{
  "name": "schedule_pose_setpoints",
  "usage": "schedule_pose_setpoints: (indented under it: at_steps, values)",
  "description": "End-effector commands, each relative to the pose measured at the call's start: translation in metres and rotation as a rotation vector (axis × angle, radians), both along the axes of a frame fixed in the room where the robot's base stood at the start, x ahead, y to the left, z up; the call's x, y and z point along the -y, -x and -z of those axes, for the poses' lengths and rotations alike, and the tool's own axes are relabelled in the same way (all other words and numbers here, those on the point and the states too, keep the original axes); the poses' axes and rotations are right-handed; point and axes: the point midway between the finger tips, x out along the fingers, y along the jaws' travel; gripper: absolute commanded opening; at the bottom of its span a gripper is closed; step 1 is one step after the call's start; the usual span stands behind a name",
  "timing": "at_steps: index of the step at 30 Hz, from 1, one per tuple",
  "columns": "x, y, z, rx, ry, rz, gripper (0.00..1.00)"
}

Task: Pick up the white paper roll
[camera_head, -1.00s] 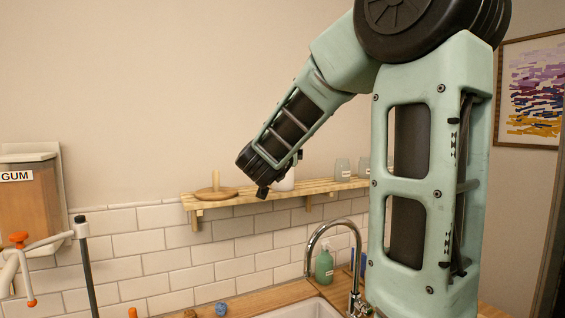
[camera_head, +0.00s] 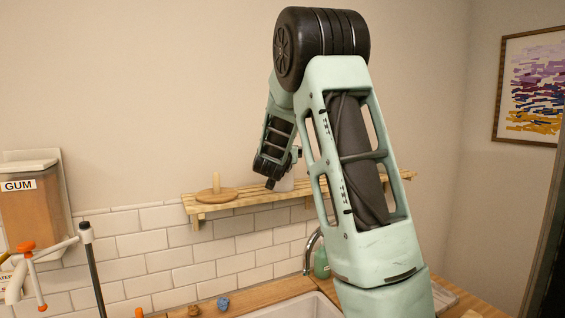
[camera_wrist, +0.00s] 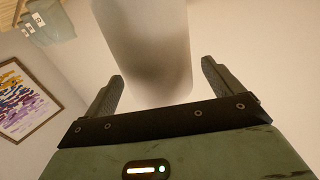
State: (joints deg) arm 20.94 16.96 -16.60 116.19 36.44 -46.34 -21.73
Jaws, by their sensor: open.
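The white paper roll (camera_wrist: 145,40) is a pale cylinder at the top middle of the wrist view, and its outer part runs out of that picture. My gripper (camera_wrist: 162,72) is open, with one finger on each side of the roll's near end. I cannot tell whether either finger touches it.
A wooden paper-towel stand with a round base (camera_head: 215,195) is on the shelf to the left. The wall is right behind the shelf. Below are a tap (camera_head: 309,250) and a sink (camera_head: 285,308).

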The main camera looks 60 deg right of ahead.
Motion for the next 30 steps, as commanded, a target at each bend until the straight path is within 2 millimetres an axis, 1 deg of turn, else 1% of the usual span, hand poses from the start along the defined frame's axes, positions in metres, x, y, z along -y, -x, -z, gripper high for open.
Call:
schedule_pose_setpoints:
  at_steps: [1,4,12,14,15,17,18,19,26,30]
  values:
    - [0.007,-0.003,-0.004,-0.001,0.000,0.002,0.92]
    - [0.013,-0.006,-0.002,0.000,0.000,0.001,0.92]
    - [0.015,-0.008,0.000,0.001,0.000,0.000,0.92]
    - [0.015,-0.007,0.000,0.001,0.000,0.000,0.75]
    - [0.015,-0.007,0.000,0.001,0.000,0.000,0.64]
    - [0.015,-0.007,0.000,0.001,0.000,0.000,0.47]
    - [0.015,-0.007,0.000,0.001,0.000,0.000,0.36]
    - [0.015,-0.007,0.000,0.001,0.000,0.000,0.30]
    - [0.015,-0.007,-0.002,0.002,0.001,0.000,0.30]
    - [0.015,-0.007,-0.013,0.006,0.003,0.000,0.30]
